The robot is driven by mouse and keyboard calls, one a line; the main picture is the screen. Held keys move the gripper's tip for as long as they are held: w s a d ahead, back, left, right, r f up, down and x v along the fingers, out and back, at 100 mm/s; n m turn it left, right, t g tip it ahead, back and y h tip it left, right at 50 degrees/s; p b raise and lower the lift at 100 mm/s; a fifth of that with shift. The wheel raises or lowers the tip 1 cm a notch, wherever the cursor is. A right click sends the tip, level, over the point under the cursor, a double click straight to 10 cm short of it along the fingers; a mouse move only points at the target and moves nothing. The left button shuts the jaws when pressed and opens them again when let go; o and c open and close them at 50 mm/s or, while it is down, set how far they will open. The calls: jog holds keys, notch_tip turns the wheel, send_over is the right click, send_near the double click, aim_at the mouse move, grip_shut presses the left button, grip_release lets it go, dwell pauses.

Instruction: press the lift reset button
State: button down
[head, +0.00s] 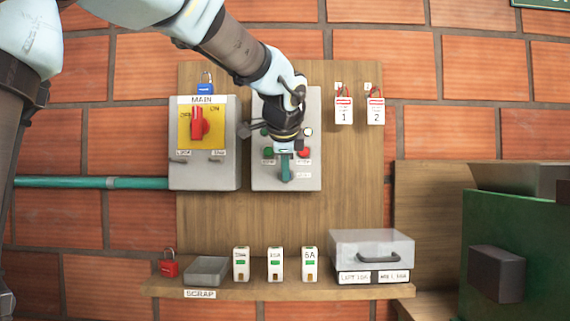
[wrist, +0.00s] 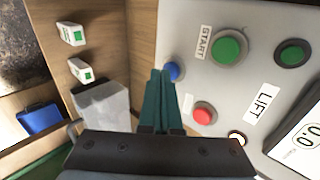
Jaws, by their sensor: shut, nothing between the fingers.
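The lift control box (head: 313,120) is a grey panel on the wooden board in the head view. In the wrist view its face (wrist: 205,15) carries a small blue button (wrist: 174,72), a green START button (wrist: 229,47) and a red button (wrist: 203,113). No reset wording is readable; a small label beside the blue button is too blurred. My gripper (head: 285,177) is shut, its teal fingers pointing at the lower part of the box. In the wrist view the fingertips (wrist: 161,73) appear right beside the blue button; I cannot tell whether they touch it. In the head view my gripper hides the blue button.
A MAIN switch box (head: 231,145) with a red rotary handle stands left of the lift box. Below, a shelf (head: 320,292) holds a scrap tray (head: 207,269), several small white modules and a lidded clear box (head: 372,246). A green cabinet (head: 512,210) is at right.

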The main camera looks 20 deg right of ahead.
jog(key=shift+w+d, duration=0.1)
jog(key=shift+w, duration=0.15)
